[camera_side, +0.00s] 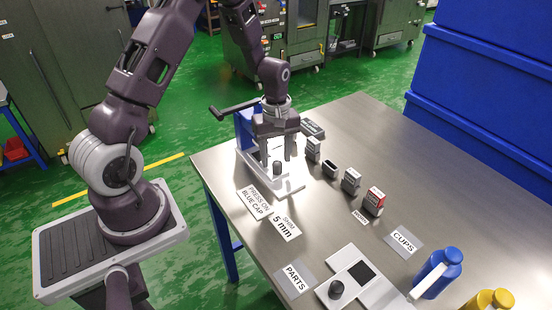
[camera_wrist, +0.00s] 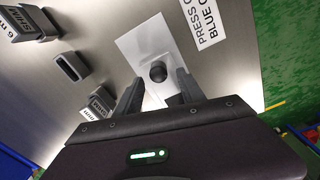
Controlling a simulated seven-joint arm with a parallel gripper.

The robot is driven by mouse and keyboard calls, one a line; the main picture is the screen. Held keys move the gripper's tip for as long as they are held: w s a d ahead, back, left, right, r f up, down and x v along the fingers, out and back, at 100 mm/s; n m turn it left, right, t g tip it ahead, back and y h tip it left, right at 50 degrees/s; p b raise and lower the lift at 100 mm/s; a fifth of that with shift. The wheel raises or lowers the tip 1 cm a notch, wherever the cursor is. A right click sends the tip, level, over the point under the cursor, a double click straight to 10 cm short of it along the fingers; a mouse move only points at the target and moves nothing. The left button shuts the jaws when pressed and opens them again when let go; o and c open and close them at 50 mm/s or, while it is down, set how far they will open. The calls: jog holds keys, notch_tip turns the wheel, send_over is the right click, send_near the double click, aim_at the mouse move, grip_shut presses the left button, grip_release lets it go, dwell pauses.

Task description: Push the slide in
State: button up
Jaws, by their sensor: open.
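The slide is a white plate (camera_side: 290,189) with an upright dark knob (camera_side: 277,168), at the front of a blue-and-white press (camera_side: 243,130). In the wrist view the white plate (camera_wrist: 141,42) and the round knob (camera_wrist: 158,71) lie just beyond my fingertips. My gripper (camera_side: 278,153) points down at the press. Its two fingers are apart and empty, with the knob in line with the gap between them. I cannot tell whether either finger touches the knob. The gripper hides part of the press, including where the slide enters it.
Several grey shim blocks (camera_side: 351,181) stand in a row right of the press, one with a red label (camera_side: 374,201). A dark-handled lever (camera_side: 238,107) sticks out left. The right tabletop is clear.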

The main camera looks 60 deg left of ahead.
notch_tip(320, 180, up, 6)
jog(key=shift+f, duration=0.1)
jog(key=s+d+r+m+t, duration=0.2)
jog(key=s+d+r+m, duration=0.15)
jog(key=r, duration=0.65)
jog(key=s+d+r+m+t, duration=0.1)
jog(key=s+d+r+m, duration=0.3)
jog(key=s, duration=0.5)
jog(key=s+d+r+m+t, duration=0.2)
jog(key=s+d+r+m, duration=0.3)
jog(key=s, duration=0.4)
jog(key=shift+d+r+m+t, duration=0.25)
jog(key=shift+r+m, duration=0.5)
jog(key=shift+m, duration=0.5)
